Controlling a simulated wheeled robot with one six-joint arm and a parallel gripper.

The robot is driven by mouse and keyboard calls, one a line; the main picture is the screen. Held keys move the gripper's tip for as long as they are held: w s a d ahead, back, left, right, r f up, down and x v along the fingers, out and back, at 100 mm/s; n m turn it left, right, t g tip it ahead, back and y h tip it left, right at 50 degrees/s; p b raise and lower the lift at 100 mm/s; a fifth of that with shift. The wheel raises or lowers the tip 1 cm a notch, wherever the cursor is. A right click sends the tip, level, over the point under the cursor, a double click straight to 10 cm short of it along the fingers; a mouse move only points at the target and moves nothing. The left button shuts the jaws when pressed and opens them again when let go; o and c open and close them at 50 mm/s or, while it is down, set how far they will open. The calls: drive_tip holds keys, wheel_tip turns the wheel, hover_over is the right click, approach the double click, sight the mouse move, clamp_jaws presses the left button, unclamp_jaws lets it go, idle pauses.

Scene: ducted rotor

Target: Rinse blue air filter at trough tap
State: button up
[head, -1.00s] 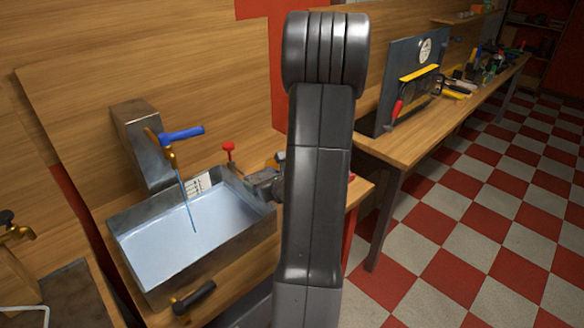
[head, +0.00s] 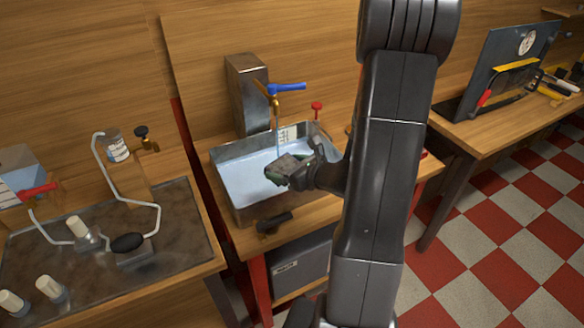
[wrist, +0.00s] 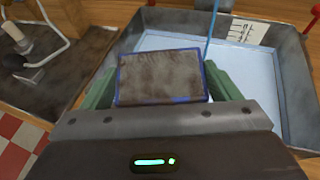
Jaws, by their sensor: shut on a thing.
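The blue air filter (wrist: 160,78) is a flat rectangle with a thin blue frame and a face covered in grey-brown dirt. My gripper (head: 285,172) is shut on it, with green fingers (wrist: 102,88) on both sides in the wrist view. In the head view the filter (head: 288,168) is over the metal trough (head: 232,205), near its front right part. The tap (head: 272,90) has a blue lever and stands at the back of the trough. A thin blue stream (wrist: 212,28) falls from it, beyond the filter in the wrist view. I cannot tell whether water touches the filter.
A red-handled valve (head: 316,108) stands at the trough's back right, and a black-handled valve (head: 274,222) at its front. A bench with glassware (head: 118,150) and bent tubing is on the left. A tool bench (head: 510,128) is on the right.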

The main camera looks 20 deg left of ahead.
drive_tip(key=w+a+f+p, duration=0.1)
drive_tip(key=w+a+f, duration=0.1)
drive_tip(key=w+a, duration=0.6)
drive_tip(key=shift+w+a+f, duration=0.3)
drive_tip(key=shift+w, duration=0.3)
drive_tip(key=shift+w+d, duration=0.15)
idle(0.6)
drive_tip(key=shift+w+d, duration=0.3)
drive_tip(key=shift+s+a, duration=0.15)
drive_tip(key=shift+s+a+b, duration=0.3)
drive_tip(key=shift+b, duration=0.2)
drive_tip(key=shift+w+d, duration=0.1)
drive_tip(key=shift+w, duration=0.05)
drive_tip(key=shift+w+d, duration=0.3)
drive_tip(key=shift+d, duration=0.05)
